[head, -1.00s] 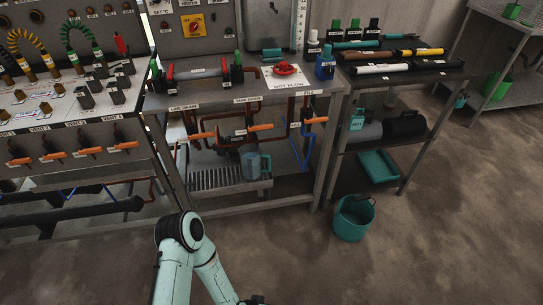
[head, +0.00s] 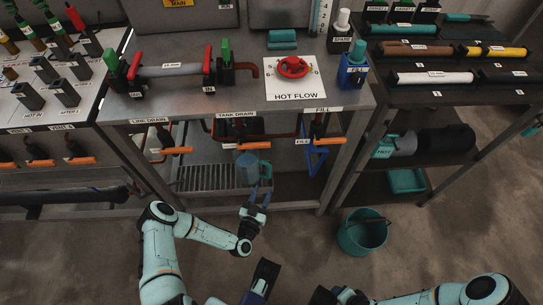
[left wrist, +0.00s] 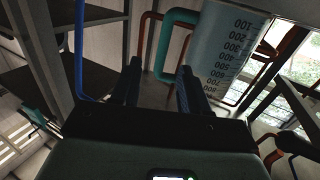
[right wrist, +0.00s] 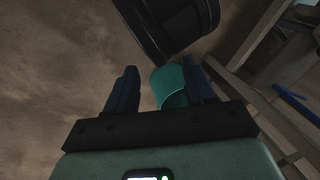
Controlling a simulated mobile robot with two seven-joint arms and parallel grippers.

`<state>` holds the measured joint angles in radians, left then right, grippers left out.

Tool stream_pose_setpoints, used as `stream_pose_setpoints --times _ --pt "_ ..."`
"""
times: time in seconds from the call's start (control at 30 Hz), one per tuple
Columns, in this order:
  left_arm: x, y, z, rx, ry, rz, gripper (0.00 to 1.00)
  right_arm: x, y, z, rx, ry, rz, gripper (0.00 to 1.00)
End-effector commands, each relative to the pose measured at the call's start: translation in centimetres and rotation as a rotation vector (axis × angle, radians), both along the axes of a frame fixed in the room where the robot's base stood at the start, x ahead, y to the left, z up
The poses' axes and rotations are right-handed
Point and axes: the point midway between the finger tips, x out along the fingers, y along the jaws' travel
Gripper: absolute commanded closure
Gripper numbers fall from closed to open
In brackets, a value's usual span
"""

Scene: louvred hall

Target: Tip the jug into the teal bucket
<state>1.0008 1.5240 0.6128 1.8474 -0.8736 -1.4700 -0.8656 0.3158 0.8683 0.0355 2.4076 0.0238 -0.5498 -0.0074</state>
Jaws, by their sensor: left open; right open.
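The jug (head: 247,168) is a grey-blue translucent vessel with a teal handle, upright on the lower shelf under the bench. In the left wrist view the jug (left wrist: 228,48) shows its printed scale, with the handle between the fingertips in the picture. My left gripper (head: 262,192) is open at the handle's side; I cannot tell whether it touches. It also shows in the left wrist view (left wrist: 159,70). The teal bucket (head: 361,236) stands on the floor, right of the jug. My right gripper (right wrist: 162,85) is open and empty, with the bucket beyond its fingers.
A slatted grating (head: 205,180) lies left of the jug. Orange-handled valves and copper pipes hang above it, including the tank drain valve (head: 253,146). A bench leg (head: 338,178) stands between jug and bucket. The floor around the bucket is clear.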

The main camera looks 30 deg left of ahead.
Motion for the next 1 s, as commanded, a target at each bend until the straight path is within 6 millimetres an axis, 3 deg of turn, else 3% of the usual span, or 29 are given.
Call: stream_pose_setpoints --times 0.27,0.6,1.0 --pt "1.4 0.7 0.0 0.013 -0.016 0.017 0.55 0.9 -0.5 -0.8 -0.012 -0.022 -0.01 0.46" --pt "6.0 1.4 -0.1 0.012 -0.015 0.015 0.55 3.5 -2.1 -3.2 -0.052 -0.089 -0.042 0.46" --pt "9.6 1.9 0.1 0.01 -0.014 0.013 0.55 0.8 -2.4 -5.3 -0.046 0.003 -0.042 0.46"
